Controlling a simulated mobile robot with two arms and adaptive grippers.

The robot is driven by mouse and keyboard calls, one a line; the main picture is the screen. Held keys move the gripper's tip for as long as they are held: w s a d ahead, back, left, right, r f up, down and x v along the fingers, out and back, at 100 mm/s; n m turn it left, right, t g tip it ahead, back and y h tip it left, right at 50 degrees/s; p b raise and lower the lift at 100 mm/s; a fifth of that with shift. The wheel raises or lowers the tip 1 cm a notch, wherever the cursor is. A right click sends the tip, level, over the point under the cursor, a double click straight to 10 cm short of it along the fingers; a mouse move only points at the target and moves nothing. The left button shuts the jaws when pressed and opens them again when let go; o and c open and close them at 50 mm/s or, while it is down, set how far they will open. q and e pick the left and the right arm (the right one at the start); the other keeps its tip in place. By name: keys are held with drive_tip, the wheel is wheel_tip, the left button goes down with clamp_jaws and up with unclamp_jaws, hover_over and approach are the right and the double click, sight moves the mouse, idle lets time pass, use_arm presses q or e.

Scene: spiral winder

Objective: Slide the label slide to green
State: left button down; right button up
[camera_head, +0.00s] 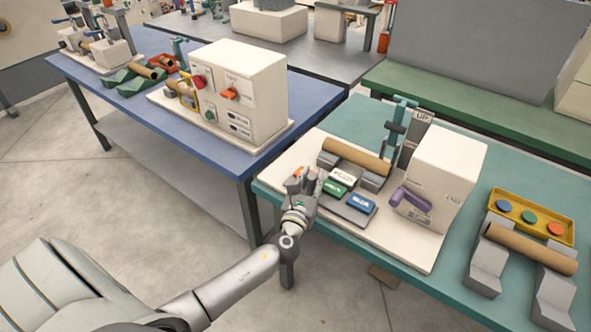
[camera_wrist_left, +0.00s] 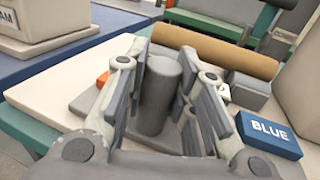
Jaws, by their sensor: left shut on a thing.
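My left gripper (camera_head: 301,182) is at the left end of the grey label base (camera_head: 345,212), on the cream machine board. In the left wrist view its fingers (camera_wrist_left: 166,62) are shut on a grey upright cylindrical knob (camera_wrist_left: 157,100), which I take to be the label slide's handle. A small orange piece (camera_head: 298,172) shows by the fingertips. A white label (camera_head: 342,173), a green label (camera_head: 335,188) and a blue label (camera_head: 360,204) sit beside the gripper. The blue label, reading BLUE (camera_wrist_left: 268,133), is to the right in the wrist view. My right gripper is not in view.
A brown tube (camera_head: 356,156) lies on grey supports behind the labels. A purple lever (camera_head: 411,202) is on the cream machine housing (camera_head: 445,170) at right. A yellow tray (camera_head: 532,217) with coloured discs stands farther right. A blue table (camera_head: 190,125) stands to the left.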

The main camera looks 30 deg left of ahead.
use_arm(q)
drive_tip(key=shift+d, duration=0.3)
drive_tip(key=shift+a, duration=0.15)
drive_tip(key=c, duration=1.2)
unclamp_jaws()
drive_tip(key=v, duration=1.2)
